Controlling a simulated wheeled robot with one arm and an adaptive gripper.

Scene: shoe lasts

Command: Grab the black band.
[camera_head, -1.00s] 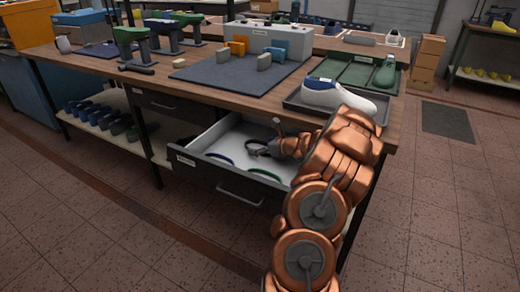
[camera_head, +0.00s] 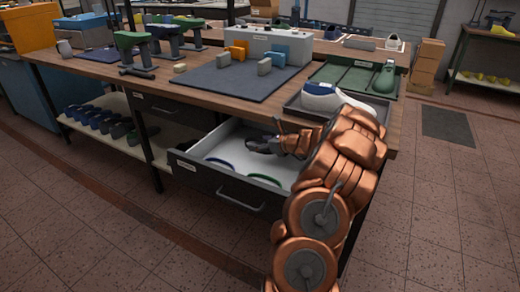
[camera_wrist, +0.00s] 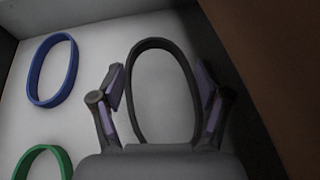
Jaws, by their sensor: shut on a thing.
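The black band (camera_wrist: 134,85) stands out as an oval loop between the two fingers of my gripper (camera_wrist: 160,80) in the wrist view. The fingers are shut on it, one at its left side and one at its right. The band's near end is hidden behind the gripper body. In the head view my gripper (camera_head: 262,145) is low inside the open drawer (camera_head: 225,188), and the band cannot be told apart from the dark fingers.
A blue band (camera_wrist: 53,70) and a green band (camera_wrist: 42,150) lie apart on the white drawer floor, left of my gripper. Drawer walls surround them. The workbench (camera_head: 215,108) is above, with a grey tray (camera_head: 300,103) holding a white-and-blue shoe last (camera_head: 322,96) near the arm.

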